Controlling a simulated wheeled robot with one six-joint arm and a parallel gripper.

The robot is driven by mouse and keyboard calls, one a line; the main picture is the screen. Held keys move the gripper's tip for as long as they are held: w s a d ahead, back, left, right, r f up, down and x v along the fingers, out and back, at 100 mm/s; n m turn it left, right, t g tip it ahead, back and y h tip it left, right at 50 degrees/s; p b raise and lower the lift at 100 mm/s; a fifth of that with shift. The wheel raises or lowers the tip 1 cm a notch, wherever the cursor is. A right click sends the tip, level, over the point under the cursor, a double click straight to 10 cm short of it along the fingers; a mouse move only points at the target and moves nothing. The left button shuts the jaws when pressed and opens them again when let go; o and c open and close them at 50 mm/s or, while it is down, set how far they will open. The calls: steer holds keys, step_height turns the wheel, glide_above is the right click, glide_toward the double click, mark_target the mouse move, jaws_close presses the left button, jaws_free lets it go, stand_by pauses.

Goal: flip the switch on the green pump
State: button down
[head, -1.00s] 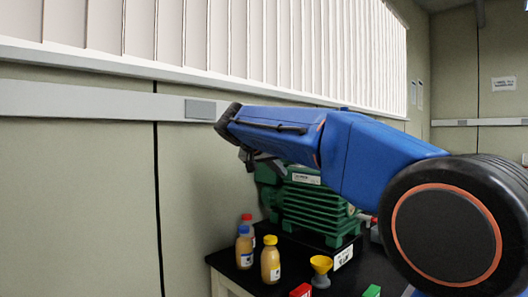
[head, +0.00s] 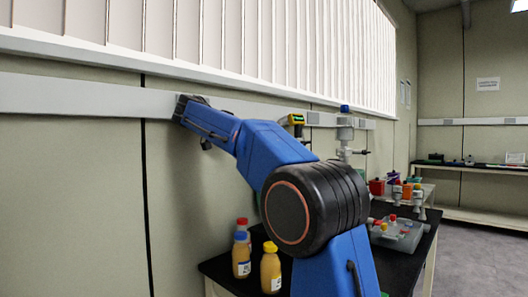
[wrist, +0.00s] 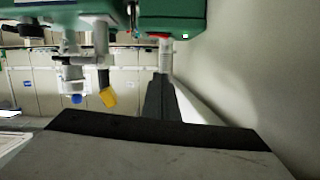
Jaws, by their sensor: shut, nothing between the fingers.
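The green pump (wrist: 172,20) shows at the top edge of the wrist view, cut off by the frame. A small red strip and a white spot show on its lower edge; I cannot tell whether either is the switch. In the head view my arm hides the pump. My gripper (wrist: 161,82) shows in the wrist view as a dark, narrow form pointing toward the pump. It is shut and empty. It appears below the pump in the picture; I cannot tell whether they touch.
Two bottles with yellowish contents, one blue-capped (head: 241,258) and one yellow-capped (head: 270,270), stand on the black table (head: 397,268), with a red-capped one behind. Blue-topped glassware (head: 345,130) rises behind my arm. A grey tray (head: 398,240) stands farther right. The wall runs close on the left.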

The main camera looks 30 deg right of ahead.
steer(key=shift+d, duration=0.1)
steer(key=x, duration=1)
step_height(320, 180, down, 2)
steer(key=shift+w+f, duration=0.1)
steer(key=shift+f, duration=0.05)
steer(key=shift+w+f, duration=0.1)
steer(key=shift+f, duration=0.75)
steer(key=shift+f, duration=0.25)
steer(key=shift+a, duration=0.3)
steer(key=v, duration=1.7)
steer(key=shift+a, duration=0.2)
